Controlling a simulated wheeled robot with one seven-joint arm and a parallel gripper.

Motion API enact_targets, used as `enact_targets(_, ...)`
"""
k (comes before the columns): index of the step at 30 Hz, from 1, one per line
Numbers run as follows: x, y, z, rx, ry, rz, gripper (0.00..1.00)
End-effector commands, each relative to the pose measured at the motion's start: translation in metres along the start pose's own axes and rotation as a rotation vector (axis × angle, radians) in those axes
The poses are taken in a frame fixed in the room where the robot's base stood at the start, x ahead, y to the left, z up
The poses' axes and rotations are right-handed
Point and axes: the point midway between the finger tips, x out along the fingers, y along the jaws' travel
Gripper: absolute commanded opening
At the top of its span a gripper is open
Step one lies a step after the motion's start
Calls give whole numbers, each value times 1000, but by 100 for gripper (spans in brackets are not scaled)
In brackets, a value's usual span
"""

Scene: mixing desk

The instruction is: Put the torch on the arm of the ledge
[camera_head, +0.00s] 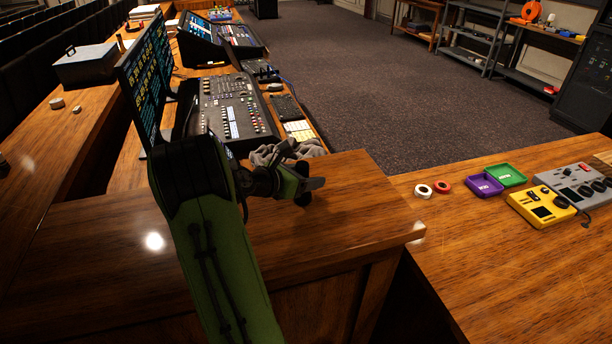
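The wooden ledge (350,215) runs across the front, and its right part ends at a corner above the lower desk. My green arm reaches up over it from the bottom. My gripper (306,182) is low over the right part of the ledge, pointing right. Dark parts show at its tip, and I cannot tell whether one of them is a torch or only fingers. The finger gap is not clear from this angle. I cannot make out a torch for sure anywhere else in view.
Grey cloth or gloves (312,148) lie just behind my gripper. A mixing console (232,115) and a monitor (148,75) stand beyond. The ledge's right end is bare.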

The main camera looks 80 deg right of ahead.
Motion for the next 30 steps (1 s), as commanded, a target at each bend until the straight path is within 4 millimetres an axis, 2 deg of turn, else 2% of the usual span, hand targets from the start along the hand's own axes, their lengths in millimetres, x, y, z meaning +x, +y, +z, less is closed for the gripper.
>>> enact_targets(10,-4,1,3,-1,1,2,66)
enact_targets(14,-31,2,4,-3,1,6,66)
enact_targets(18,-71,2,5,-3,0,8,66)
enact_targets(22,-101,1,4,-2,0,6,66)
enact_targets(26,-118,1,4,-1,0,3,66)
enact_targets(30,-122,0,3,0,0,0,66)
